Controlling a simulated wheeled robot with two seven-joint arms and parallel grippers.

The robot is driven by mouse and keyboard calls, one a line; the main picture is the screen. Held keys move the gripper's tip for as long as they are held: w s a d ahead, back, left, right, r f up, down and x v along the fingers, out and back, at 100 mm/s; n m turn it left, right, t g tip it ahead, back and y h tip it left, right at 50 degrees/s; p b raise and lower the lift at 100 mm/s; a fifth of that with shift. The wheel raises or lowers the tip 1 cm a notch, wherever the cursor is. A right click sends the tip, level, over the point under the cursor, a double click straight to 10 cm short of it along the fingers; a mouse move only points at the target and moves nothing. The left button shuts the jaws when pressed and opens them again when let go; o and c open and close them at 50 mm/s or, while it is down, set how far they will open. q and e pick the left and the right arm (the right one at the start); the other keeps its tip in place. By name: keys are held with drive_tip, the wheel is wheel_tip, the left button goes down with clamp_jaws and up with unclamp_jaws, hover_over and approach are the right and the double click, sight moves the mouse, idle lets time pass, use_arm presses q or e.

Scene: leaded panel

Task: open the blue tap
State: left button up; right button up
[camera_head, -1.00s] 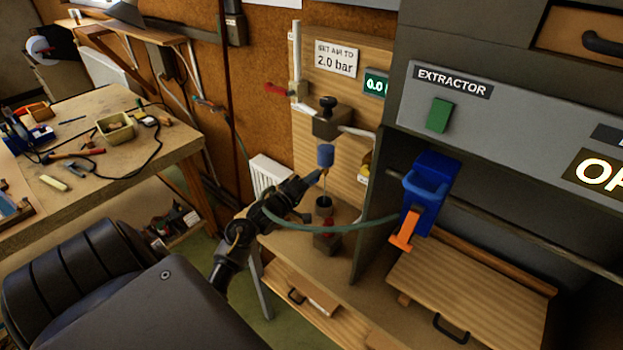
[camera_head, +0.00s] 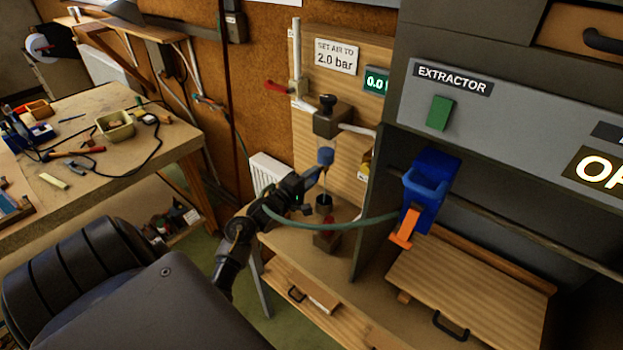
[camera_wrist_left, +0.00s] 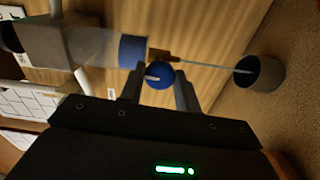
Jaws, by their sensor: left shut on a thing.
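The blue tap shows in the left wrist view as a round blue knob (camera_wrist_left: 159,76) between the two fingertips. My left gripper (camera_wrist_left: 159,85) is shut on it. In the head view my left gripper (camera_head: 318,174) reaches in from the left, just below the blue-ended bowl (camera_head: 325,156) under the regulator (camera_head: 330,118). The fingers hide the knob there. The blue end of the bowl (camera_wrist_left: 132,50) and a small brown fitting (camera_wrist_left: 164,55) show beside the knob. A thin pale blue line runs from the fitting into a dark cup (camera_wrist_left: 262,74); I cannot tell whether it is liquid or tube.
The cup (camera_head: 325,203) stands below the bowl. A green hose (camera_head: 340,224) crosses in front to the blue holder (camera_head: 427,190) on the right. The extractor cabinet (camera_head: 480,110) borders the right side. A cluttered workbench (camera_head: 150,165) stands at the left.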

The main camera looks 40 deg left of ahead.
use_arm(q)
drive_tip(key=o, duration=1)
drive_tip(key=shift+c, duration=0.2)
drive_tip(key=shift+s+f, duration=0.1)
drive_tip(key=shift+s, duration=0.25)
drive_tip(key=s+b, duration=0.3)
drive_tip(key=s, duration=0.7)
drive_tip(key=shift+d, duration=0.1)
